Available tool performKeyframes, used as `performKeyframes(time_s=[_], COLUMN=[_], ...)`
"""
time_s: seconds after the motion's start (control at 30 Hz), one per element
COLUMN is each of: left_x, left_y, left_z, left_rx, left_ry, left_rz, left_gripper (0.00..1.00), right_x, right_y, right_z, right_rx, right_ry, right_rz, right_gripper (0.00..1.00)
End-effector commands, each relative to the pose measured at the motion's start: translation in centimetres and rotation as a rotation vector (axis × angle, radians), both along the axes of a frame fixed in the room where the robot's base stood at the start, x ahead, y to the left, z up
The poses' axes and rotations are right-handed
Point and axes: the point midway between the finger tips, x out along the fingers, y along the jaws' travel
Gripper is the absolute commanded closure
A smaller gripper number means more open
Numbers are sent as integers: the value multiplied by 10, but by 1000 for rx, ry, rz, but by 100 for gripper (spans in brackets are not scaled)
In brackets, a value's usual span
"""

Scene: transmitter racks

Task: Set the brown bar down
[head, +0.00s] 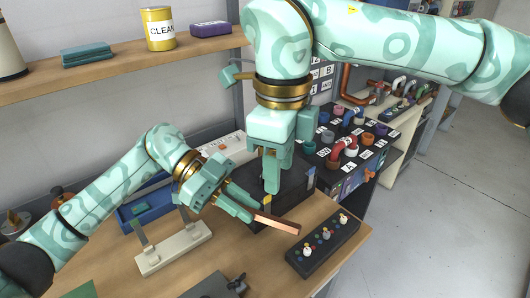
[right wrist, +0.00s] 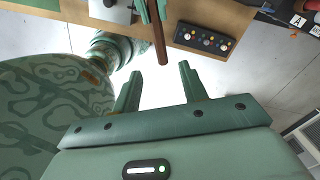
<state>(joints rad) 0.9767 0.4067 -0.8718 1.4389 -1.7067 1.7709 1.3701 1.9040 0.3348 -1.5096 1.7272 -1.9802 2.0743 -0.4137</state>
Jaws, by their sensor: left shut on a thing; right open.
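The brown bar (head: 276,221) is gripped near one end by my left gripper (head: 243,203), which is shut on it. Its free end points right, above the wooden table, toward the black panel. In the right wrist view the bar (right wrist: 159,42) hangs past the left gripper's fingers (right wrist: 152,10), over the table edge. I cannot tell how high it is above the table. My right gripper (head: 275,168) is above and behind the bar in the head view. In the right wrist view the right gripper (right wrist: 160,82) is open and empty, apart from the bar.
A black panel with knobs (head: 324,249) lies on the wooden table (head: 262,280) at right. A pale stand (head: 174,250) and a blue tray (head: 128,213) are at left. A black box (head: 290,205) is behind the bar. Racks with pipes (head: 345,150) stand beyond.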

Motion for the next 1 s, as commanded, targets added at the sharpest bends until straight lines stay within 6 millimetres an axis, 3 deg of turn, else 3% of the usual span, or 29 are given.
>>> performKeyframes(time_s=[0.4, 0.53, 0.7, 0.97, 1.0], left_x=[0, 0, 0, 0, 0], left_y=[0, 0, 0, 0, 0], left_z=[0, 0, 1, 1, 1], left_rx=[0, 0, 0, 0, 0], left_ry=[0, 0, 0, 0, 0], left_rz=[1, 1, 1, 1, 1], left_gripper=[100, 100, 100, 100, 100], right_x=[-1, -1, -1, -1, -1], right_y=[0, 0, 0, 0, 0], right_z=[-81, -100, -112, -113, -113], right_rx=[3, 3, 4, 4, 4], right_ry=[4, 3, 1, 1, 1], right_rz=[-1, -1, -1, -1, -1], right_gripper=[57, 57, 57, 57, 63])
